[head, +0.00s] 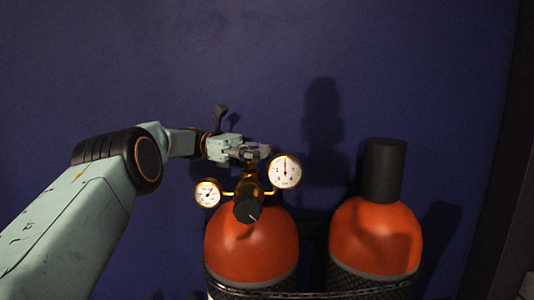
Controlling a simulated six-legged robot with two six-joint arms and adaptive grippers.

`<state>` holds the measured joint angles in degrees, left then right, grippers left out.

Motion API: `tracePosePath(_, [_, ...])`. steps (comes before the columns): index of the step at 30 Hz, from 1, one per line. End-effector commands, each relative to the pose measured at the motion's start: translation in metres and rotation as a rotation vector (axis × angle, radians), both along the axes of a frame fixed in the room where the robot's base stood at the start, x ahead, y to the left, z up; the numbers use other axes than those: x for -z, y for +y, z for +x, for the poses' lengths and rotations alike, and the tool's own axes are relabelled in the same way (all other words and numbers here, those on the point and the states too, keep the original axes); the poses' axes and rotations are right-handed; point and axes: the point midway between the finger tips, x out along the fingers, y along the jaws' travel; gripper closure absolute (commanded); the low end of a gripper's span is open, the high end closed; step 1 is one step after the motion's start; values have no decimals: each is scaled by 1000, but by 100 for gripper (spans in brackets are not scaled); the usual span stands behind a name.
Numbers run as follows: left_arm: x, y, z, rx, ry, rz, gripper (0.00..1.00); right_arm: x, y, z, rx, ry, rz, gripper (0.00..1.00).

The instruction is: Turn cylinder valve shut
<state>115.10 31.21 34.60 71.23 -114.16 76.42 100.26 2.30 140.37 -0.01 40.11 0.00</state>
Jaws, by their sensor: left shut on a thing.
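The left gas cylinder (250,250) has an orange domed top with a brass valve and regulator (252,186) on it. Two round white-faced gauges sit on the regulator, a left gauge (207,193) and a right gauge (285,170). A black knob (247,211) faces me at the front. My left gripper (262,152) reaches in from the left to the top of the valve, behind and above the gauges. It is shut on the top of the valve; the handwheel itself is mostly hidden by the fingers. My right gripper is not in view.
A second orange cylinder (375,240) with a black cap (384,170) stands upright to the right. A chain (310,292) runs across the front of both cylinders. A dark blue wall (420,60) is close behind them.

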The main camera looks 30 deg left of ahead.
Motion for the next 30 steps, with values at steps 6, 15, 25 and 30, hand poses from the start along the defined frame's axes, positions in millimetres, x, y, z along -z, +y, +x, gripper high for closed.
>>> tracePosePath(6, [-3, 2, -1, 7, -7, -4, 100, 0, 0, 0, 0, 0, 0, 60])
tracePosePath(15, [-4, 2, 0, 7, -9, -4, 100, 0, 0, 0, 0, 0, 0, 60])
tracePosePath(25, [-2, 1, 0, 8, -5, -3, 48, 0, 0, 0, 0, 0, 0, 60])
tracePosePath(30, [-2, 1, 0, 9, -4, -2, 41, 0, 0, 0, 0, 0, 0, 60])
